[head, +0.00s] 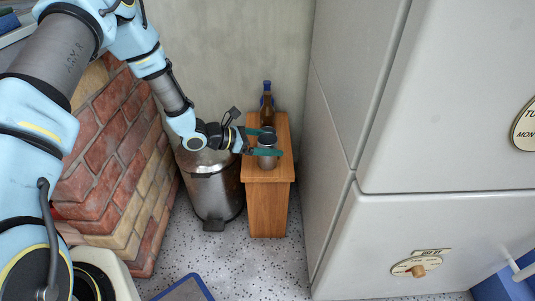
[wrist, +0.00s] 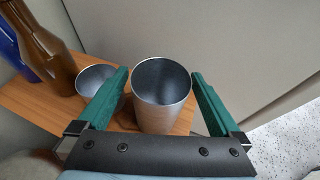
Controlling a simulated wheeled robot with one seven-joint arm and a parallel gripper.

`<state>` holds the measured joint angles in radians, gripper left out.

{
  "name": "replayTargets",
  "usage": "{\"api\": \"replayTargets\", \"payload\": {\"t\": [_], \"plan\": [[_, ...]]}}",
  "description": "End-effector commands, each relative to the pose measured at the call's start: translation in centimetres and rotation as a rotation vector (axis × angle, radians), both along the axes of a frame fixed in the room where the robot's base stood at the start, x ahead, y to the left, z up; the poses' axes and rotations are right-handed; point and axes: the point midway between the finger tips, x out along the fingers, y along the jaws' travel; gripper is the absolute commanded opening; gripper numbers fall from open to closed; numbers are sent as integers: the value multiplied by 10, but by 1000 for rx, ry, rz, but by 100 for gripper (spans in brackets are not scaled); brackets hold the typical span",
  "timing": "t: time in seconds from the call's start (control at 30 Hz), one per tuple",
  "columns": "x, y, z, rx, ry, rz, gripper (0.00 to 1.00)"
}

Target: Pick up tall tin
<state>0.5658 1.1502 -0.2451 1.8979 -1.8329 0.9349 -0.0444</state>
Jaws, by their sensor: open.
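The tall tin (wrist: 163,108) is a grey metal cylinder, open at the top, standing upright on a small wooden cabinet (head: 268,205). It also shows in the head view (head: 267,161), near the cabinet's front. My gripper (wrist: 160,73) is open, with one green finger on each side of the tin. In the wrist view a gap shows beside each finger. In the head view my gripper (head: 278,141) reaches in from the left at the tin's upper part. A second metal tin (wrist: 95,78) stands left of it in the wrist view, partly hidden by the left finger.
A brown bottle (head: 267,106) and a blue object (wrist: 8,38) stand at the cabinet's back. A steel pedal bin (head: 214,197) and a brick plinth (head: 108,140) are to the left. A large white cabinet front (head: 440,100) rises close on the right.

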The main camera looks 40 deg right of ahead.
Motion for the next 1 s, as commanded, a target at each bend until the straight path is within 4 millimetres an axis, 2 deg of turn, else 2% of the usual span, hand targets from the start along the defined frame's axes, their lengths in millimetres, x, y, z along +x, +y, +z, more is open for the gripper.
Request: {"api": "replayTargets", "payload": {"t": [0.07,0.77,1.0], "plan": [[0,0,0,0,0,0,98],[0,1,0,0,0,0,19],[0,0,2,0,0,0,19]]}}
